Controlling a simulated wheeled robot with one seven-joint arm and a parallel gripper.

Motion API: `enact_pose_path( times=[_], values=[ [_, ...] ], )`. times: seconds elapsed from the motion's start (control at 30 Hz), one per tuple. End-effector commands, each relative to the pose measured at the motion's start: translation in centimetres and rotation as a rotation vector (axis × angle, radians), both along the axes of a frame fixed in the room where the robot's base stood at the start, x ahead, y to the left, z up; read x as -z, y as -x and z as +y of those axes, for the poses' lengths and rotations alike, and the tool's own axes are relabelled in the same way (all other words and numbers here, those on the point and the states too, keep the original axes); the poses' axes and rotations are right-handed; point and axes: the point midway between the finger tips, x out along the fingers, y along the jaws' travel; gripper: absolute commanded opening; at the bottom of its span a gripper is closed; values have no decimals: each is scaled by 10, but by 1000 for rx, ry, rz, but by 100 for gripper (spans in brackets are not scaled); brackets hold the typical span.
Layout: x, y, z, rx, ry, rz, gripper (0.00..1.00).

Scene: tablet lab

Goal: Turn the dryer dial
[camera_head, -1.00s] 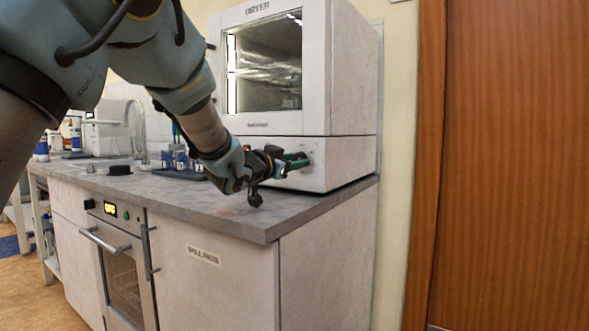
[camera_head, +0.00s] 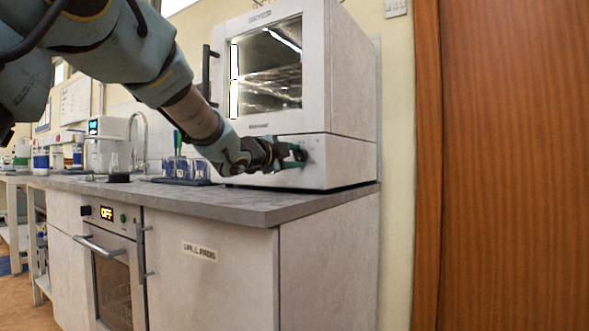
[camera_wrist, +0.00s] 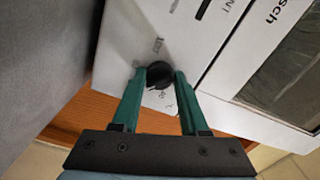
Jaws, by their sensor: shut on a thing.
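The dryer (camera_head: 345,95) is a white box with a glass door, standing on the grey counter. Its dial (camera_wrist: 159,76) is a black round knob on the white lower front panel (camera_wrist: 165,35), with small printed marks around it. My gripper (camera_wrist: 160,80) has its two green fingers on either side of the dial, shut on it. In the head view my gripper (camera_head: 297,160) reaches the dryer's lower panel from the left, and the dial is hidden behind the fingers there.
The grey counter (camera_head: 240,205) runs under the dryer, with an oven (camera_head: 115,270) below it showing OFF. A wooden door (camera_head: 510,160) is at the right.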

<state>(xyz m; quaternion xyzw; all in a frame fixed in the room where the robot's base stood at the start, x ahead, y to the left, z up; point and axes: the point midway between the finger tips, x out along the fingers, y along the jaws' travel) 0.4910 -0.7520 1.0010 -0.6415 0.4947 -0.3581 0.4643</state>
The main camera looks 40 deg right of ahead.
Motion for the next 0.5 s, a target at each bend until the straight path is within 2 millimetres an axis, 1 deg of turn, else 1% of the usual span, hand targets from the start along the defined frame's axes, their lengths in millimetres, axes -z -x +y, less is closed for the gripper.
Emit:
enact_pose_path(
  times=[0.03, 0.5],
  values=[
    [4, -1, 0, -2, -9, -44, 0],
    [3, 0, 0, -1, -123, -475, 0]
  ],
)
